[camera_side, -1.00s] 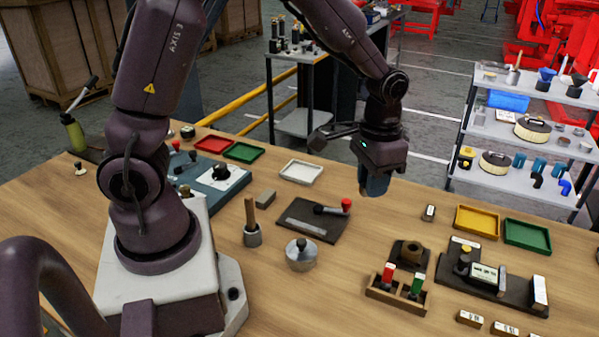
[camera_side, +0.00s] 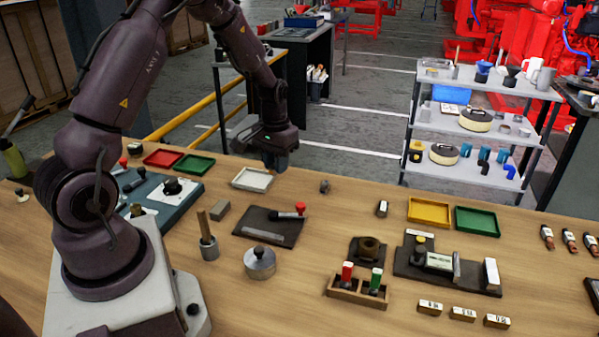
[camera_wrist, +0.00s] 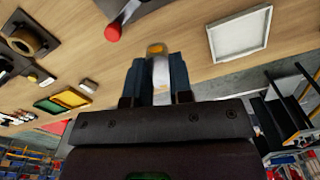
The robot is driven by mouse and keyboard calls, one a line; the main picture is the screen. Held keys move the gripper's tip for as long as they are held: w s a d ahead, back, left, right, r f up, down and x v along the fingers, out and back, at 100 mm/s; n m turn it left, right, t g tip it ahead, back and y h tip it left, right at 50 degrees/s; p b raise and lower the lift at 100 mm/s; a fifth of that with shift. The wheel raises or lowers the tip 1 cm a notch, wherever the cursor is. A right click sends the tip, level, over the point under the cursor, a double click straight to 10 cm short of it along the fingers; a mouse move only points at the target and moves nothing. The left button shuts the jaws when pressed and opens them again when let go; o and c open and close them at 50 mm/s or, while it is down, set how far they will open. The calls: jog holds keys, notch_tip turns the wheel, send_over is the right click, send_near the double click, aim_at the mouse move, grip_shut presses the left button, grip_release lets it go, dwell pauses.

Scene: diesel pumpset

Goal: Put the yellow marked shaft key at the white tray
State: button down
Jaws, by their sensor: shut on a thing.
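My gripper (camera_side: 279,166) is shut on the yellow-marked shaft key. In the wrist view the key (camera_wrist: 157,64) is a pale metallic piece with a yellow mark, held between the two blue-grey fingers (camera_wrist: 158,78). In the side view the key cannot be made out at the gripper. The white tray (camera_side: 249,180) lies empty at the table's back edge, just left of and partly next to my gripper in the picture. It also shows in the wrist view (camera_wrist: 238,37), upper right of the fingers and apart from the key.
A dark plate with a red-knobbed tool (camera_side: 272,225) lies in front of the tray. Red (camera_side: 164,158) and green (camera_side: 195,164) trays are to the left. A small grey part (camera_side: 324,186) stands to the right. The yellow tray (camera_side: 429,211) is farther right.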

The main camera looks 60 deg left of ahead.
aim_at(254, 181)
jog(key=s+a+f+n, duration=0.1)
jog(key=a, duration=0.3)
jog(key=a+f+n, duration=0.1)
jog(key=a, duration=0.3)
jog(key=s+a+f+n, duration=0.1)
jog(key=a+f, duration=0.1)
jog(key=a, duration=0.3)
jog(key=shift+s+f, duration=0.1)
jog(key=shift+s, duration=0.2)
jog(key=shift+w+a+r, duration=0.35)
jog(key=shift+w+a, duration=0.4)
jog(key=shift+a, duration=0.15)
jog(key=shift+f, duration=3.65)
jog(key=shift+f, duration=0.35)
jog(key=c, duration=0.9)
grip_release()
jog(key=shift+c, duration=0.2)
